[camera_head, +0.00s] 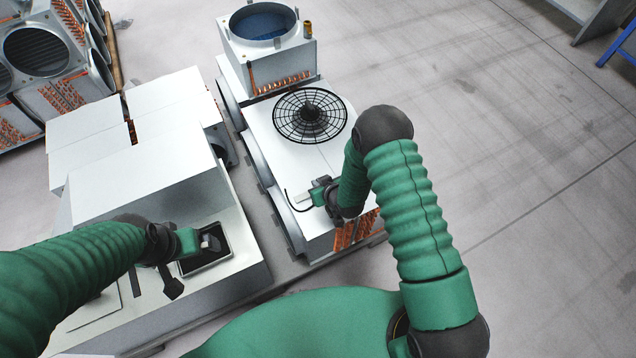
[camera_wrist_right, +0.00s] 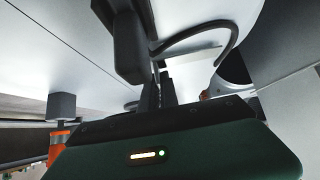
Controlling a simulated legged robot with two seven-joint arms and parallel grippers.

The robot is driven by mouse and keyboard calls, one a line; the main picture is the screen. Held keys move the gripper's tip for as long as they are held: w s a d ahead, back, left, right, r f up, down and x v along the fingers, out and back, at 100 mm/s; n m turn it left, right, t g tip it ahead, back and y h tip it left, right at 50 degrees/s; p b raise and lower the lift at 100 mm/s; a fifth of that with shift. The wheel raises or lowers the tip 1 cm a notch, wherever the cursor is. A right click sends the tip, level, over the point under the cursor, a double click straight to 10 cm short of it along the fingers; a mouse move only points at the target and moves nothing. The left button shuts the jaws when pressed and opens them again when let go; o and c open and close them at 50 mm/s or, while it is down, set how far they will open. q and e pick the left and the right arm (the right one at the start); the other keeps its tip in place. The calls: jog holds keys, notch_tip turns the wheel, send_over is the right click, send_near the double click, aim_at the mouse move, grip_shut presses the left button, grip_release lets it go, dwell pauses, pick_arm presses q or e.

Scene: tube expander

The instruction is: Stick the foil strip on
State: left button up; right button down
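My right gripper (camera_head: 318,196) is low over the near end of a white fan unit (camera_head: 281,143). A thin dark curved strip (camera_head: 290,203) bends out from beside its fingertips; it also shows in the right wrist view (camera_wrist_right: 232,42). I cannot tell whether this is the foil strip or whether the fingers grip it. A small pale flat piece (camera_head: 302,198) lies by the fingertips. My left gripper (camera_head: 196,243) is over a dark shallow tray (camera_head: 222,256) on the left white block; its fingers are too dark and small to read.
A second unit with a round opening (camera_head: 262,22) stands behind the black fan grille (camera_head: 310,114). White boxes (camera_head: 140,185) fill the left side. More fan units (camera_head: 40,60) stand at the far left.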

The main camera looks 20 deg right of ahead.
jog(key=shift+f, duration=0.4)
dwell(0.6)
jog(key=c, duration=1.5)
grip_release()
jog(key=shift+c, duration=0.2)
jog(key=shift+r, duration=0.1)
jog(key=p+v, duration=0.4)
jog(key=v, duration=1.2)
jog(key=shift+s+r, duration=0.2)
jog(key=shift+s, duration=0.05)
